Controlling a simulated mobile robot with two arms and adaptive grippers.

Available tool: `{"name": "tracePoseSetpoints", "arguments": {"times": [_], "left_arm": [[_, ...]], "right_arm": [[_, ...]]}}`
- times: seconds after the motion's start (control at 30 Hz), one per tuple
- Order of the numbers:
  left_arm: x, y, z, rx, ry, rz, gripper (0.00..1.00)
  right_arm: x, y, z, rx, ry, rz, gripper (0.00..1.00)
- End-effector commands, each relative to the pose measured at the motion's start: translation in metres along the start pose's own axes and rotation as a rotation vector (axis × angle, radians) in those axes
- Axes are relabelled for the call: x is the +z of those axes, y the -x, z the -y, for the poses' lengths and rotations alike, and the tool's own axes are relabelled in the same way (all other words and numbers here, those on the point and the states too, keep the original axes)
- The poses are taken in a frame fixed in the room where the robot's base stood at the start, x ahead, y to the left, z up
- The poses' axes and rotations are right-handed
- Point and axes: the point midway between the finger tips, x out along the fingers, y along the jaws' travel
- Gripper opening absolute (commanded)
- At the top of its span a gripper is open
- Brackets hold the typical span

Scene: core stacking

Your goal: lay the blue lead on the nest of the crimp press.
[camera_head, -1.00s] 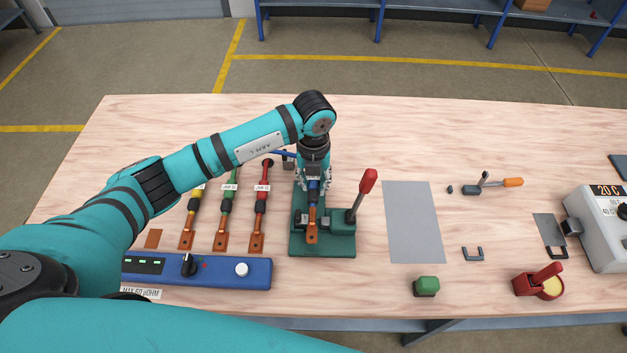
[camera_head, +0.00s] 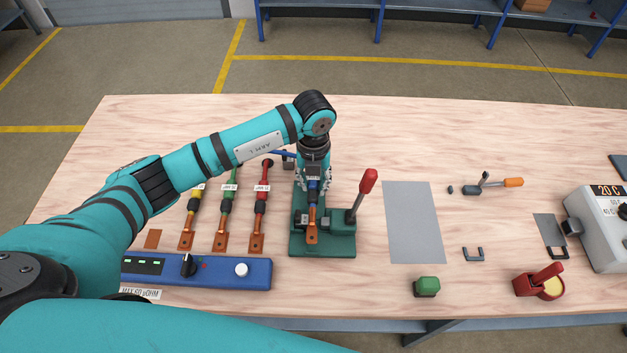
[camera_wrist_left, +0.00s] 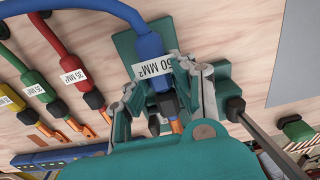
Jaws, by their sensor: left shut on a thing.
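My right gripper is not seen.
Yellow (camera_head: 195,206), green (camera_head: 228,203) and red (camera_head: 262,206) leads lie left of the press. A blue meter box (camera_head: 215,274) stands in front of them. A bare grey mat (camera_head: 413,222) lies to the right, with a green block (camera_head: 427,286) in front.

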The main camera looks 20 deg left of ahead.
Motion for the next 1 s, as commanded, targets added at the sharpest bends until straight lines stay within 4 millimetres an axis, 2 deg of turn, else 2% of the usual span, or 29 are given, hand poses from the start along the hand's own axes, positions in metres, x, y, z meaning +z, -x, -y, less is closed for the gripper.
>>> {"name": "tracePoseSetpoints", "arguments": {"times": [0.43, 1.0], "left_arm": [[0.000, -0.001, 0.000, -0.001, 0.000, 0.000, 0.00], [0.000, -0.015, 0.000, -0.001, 0.000, 0.001, 0.00]], "right_arm": [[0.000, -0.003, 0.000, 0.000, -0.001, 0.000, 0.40], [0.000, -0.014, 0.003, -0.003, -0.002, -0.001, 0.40]]}}
